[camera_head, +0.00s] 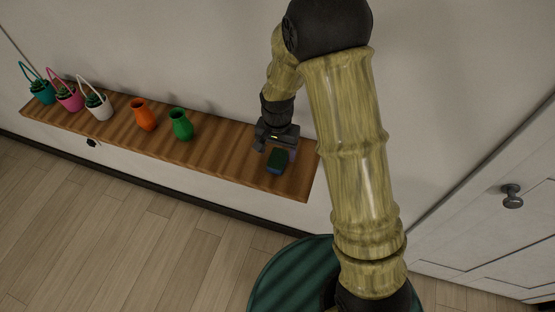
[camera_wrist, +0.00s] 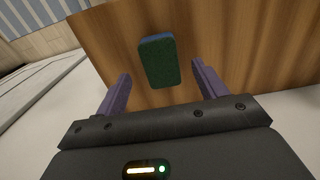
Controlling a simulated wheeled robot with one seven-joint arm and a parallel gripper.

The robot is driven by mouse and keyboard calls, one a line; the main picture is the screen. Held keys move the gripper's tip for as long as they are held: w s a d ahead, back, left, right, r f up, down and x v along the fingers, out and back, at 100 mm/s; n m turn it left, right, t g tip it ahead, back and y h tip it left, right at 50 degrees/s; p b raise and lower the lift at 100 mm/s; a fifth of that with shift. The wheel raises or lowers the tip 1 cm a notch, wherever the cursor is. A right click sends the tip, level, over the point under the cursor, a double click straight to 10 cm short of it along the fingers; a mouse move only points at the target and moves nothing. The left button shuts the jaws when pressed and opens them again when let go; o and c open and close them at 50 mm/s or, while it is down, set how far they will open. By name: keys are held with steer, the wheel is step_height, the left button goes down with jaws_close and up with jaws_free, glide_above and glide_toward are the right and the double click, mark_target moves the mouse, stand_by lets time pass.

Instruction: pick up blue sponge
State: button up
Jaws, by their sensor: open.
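The blue sponge (camera_head: 277,161) lies on the wooden shelf (camera_head: 222,154) near its right end. It has a dark green top face and a thin blue side. In the wrist view the sponge (camera_wrist: 159,62) lies ahead of my gripper, between the lines of its two fingers. My gripper (camera_head: 275,148) is just above the shelf, close to the sponge on its wall side. In the wrist view my gripper (camera_wrist: 162,85) is open, with its purple fingers apart and nothing held. I cannot tell whether a finger touches the sponge.
On the shelf to the left stand a green vase (camera_head: 181,125), an orange vase (camera_head: 144,114), and white (camera_head: 98,106), pink (camera_head: 69,97) and teal (camera_head: 42,91) plant pots with looped handles. The shelf between the green vase and the sponge is clear. A white cabinet (camera_head: 480,215) stands at right.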

mark_target(277, 159)
steer(key=shift+f+p, duration=1)
steer(key=shift+f, duration=1.4)
steer(key=c, duration=1.1)
steer(key=shift+r, duration=0.15)
step_height(277, 159, up, 10)
steer(key=b, duration=0.3)
